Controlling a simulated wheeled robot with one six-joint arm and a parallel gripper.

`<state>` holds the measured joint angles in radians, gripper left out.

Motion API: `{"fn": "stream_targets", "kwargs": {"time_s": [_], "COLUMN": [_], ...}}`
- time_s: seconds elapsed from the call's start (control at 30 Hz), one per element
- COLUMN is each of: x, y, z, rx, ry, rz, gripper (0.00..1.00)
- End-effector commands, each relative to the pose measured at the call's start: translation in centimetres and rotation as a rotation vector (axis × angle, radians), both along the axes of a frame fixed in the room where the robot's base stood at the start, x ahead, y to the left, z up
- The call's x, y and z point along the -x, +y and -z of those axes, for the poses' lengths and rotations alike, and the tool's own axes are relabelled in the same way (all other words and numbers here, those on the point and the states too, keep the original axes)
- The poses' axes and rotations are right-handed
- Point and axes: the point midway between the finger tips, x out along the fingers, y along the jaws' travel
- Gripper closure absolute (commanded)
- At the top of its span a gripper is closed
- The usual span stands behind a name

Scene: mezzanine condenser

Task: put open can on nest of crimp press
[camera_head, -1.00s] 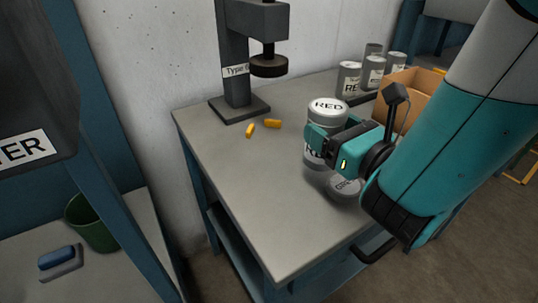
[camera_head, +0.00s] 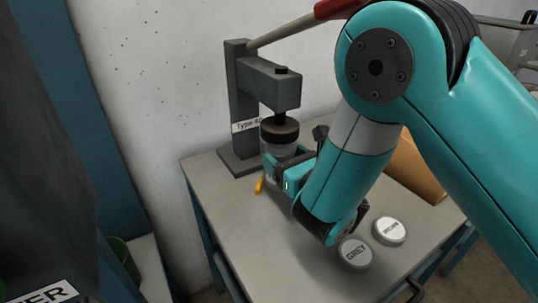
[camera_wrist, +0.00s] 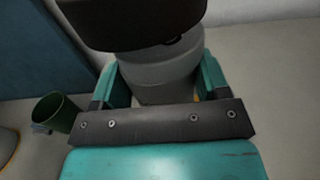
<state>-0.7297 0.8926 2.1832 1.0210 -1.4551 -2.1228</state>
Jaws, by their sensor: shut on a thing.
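The crimp press (camera_head: 240,100) is a dark grey column on a base plate, with a black round head (camera_head: 280,131) hanging from its arm. My gripper (camera_wrist: 164,78) is shut on a grey can (camera_wrist: 160,68). In the head view the can (camera_head: 284,152) shows just below the press head, upright as far as I can see. The head hides its top, so I cannot tell whether it is open. My gripper covers its lower part and the nest, so I cannot tell whether the can touches the nest.
Two round lids, one marked GREY (camera_head: 355,253) and a whiter one (camera_head: 389,231), lie at the front right of the table (camera_head: 240,220). A yellow piece (camera_head: 259,186) lies near the press base. A cardboard box (camera_head: 412,172) stands behind my arm. The press lever (camera_head: 290,33) reaches up right.

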Motion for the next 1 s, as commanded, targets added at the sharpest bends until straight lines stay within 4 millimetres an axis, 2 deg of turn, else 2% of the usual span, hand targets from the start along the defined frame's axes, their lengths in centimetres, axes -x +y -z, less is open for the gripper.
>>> {"fn": "stream_targets", "kwargs": {"time_s": [0.13,0.37,0.6,0.63,0.7,0.73,1.0], "x": [-0.1,0.0,0.0,0.0,0.0,0.0,0.0], "y": [0.3,0.7,0.6,0.6,0.5,0.5,0.4], "z": [0.7,3.7,3.6,3.7,3.7,3.7,3.6], "rx": [-0.001,0.000,-0.001,0.000,0.000,0.000,0.000], "ry": [-0.002,-0.002,0.001,0.002,0.002,0.001,0.000], "rz": [-0.001,-0.007,-0.006,-0.005,-0.005,-0.005,-0.004], "gripper": [1.00,1.00,1.00,0.27,0.11,0.06,0.06]}}
